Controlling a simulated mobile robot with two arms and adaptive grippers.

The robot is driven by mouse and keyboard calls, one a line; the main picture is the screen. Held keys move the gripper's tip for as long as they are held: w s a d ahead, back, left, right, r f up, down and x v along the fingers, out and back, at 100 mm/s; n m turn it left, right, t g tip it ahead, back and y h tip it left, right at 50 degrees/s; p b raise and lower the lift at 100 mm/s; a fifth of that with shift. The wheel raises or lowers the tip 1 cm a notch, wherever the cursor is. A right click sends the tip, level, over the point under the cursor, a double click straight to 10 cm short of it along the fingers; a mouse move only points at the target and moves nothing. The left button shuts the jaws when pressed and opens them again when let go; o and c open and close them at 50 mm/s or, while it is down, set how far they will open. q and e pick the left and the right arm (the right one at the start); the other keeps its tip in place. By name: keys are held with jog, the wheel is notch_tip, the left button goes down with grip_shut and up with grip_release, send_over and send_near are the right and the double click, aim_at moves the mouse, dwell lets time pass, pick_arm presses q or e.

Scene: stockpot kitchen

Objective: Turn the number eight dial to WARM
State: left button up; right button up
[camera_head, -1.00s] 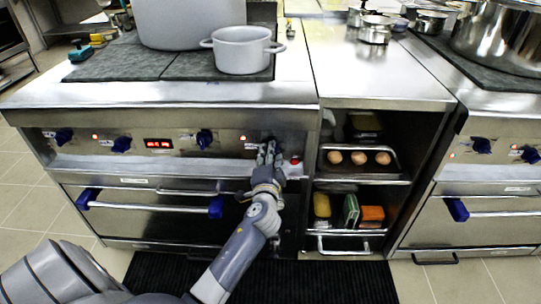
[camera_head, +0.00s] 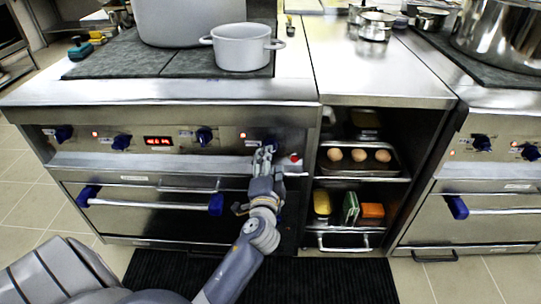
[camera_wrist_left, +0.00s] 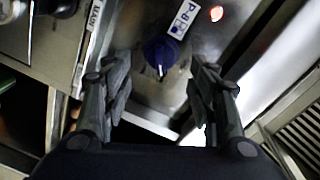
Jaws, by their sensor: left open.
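A blue dial (camera_head: 270,143) is on the front panel of the left stove, partly hidden behind my left gripper (camera_head: 263,158). In the left wrist view the blue dial (camera_wrist_left: 160,52) has a pale pointer mark and sits between and just beyond the fingertips. My left gripper (camera_wrist_left: 160,72) is open, with clear gaps on both sides of the dial and no visible contact. My right gripper is not in view.
Other blue dials (camera_head: 204,137) and a red display (camera_head: 158,143) line the same panel. A red button (camera_head: 294,158) is just right of the gripper. An oven handle (camera_head: 150,205) runs below. A shelf with eggs (camera_head: 358,155) stands to the right.

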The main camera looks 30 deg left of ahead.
pick_arm(q)
jog(key=v, duration=0.7)
dwell(0.3)
